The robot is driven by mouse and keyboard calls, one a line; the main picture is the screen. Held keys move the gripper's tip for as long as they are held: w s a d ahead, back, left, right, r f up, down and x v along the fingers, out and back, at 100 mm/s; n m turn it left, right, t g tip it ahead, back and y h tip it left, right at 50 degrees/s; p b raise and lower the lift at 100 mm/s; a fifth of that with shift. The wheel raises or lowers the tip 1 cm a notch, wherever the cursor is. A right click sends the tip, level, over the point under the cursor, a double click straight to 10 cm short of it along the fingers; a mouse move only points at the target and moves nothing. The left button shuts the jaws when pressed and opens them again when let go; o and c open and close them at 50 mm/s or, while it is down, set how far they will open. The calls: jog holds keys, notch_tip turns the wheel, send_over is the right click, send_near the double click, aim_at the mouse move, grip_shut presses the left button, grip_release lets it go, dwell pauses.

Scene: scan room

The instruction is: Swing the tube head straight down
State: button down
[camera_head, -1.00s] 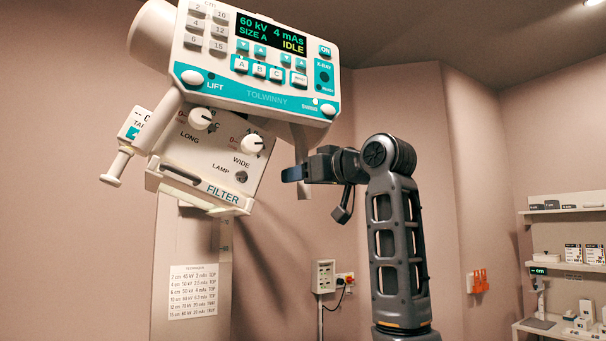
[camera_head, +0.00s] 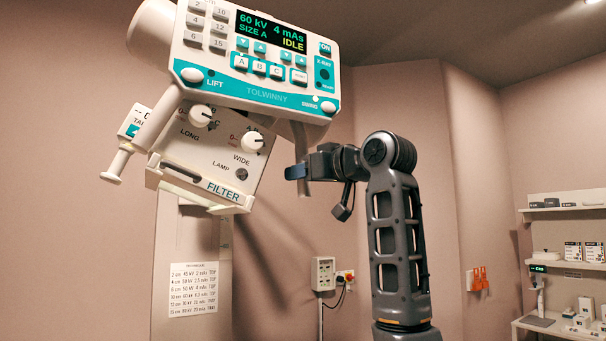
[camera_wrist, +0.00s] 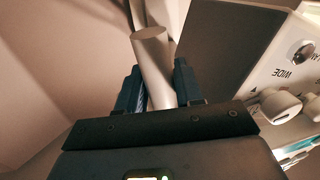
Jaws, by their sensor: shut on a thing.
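The white and teal tube head (camera_head: 258,90) hangs tilted at upper left in the head view, its lower edge sloping down to the right. Its display reads 60 kV, 4 mAs, SIZE A, IDLE. LIFT and SWING knobs sit on its lower face, the SWING knob (camera_head: 328,107) at right. Below is the collimator box (camera_head: 205,152) with LONG and WIDE dials. A handle (camera_head: 301,140) hangs from the right side; another (camera_head: 140,140) sticks out at left. My gripper (camera_head: 297,172) is shut on the right handle; in the wrist view its fingers (camera_wrist: 157,88) flank the grey bar.
The column (camera_head: 180,245) with a technique chart stands below the head. Shelves (camera_head: 565,211) with boxes stand at far right.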

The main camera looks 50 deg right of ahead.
jog(key=s+d+r+n, duration=0.2)
jog(key=d+r+n, duration=0.1)
jog(key=d+r, duration=0.2)
jog(key=shift+d+r+n+g, duration=0.15)
jog(key=shift+d+n+g, duration=0.25)
jog(key=shift+d, duration=0.4)
jog(key=c, duration=0.9)
grip_release()
jog(key=shift+o, duration=0.2)
jog(key=s+b, duration=0.2)
jog(key=s, duration=0.5)
jog(key=shift+s+a+r, duration=0.2)
jog(key=shift+s+a, duration=0.15)
jog(key=shift+a, duration=0.05)
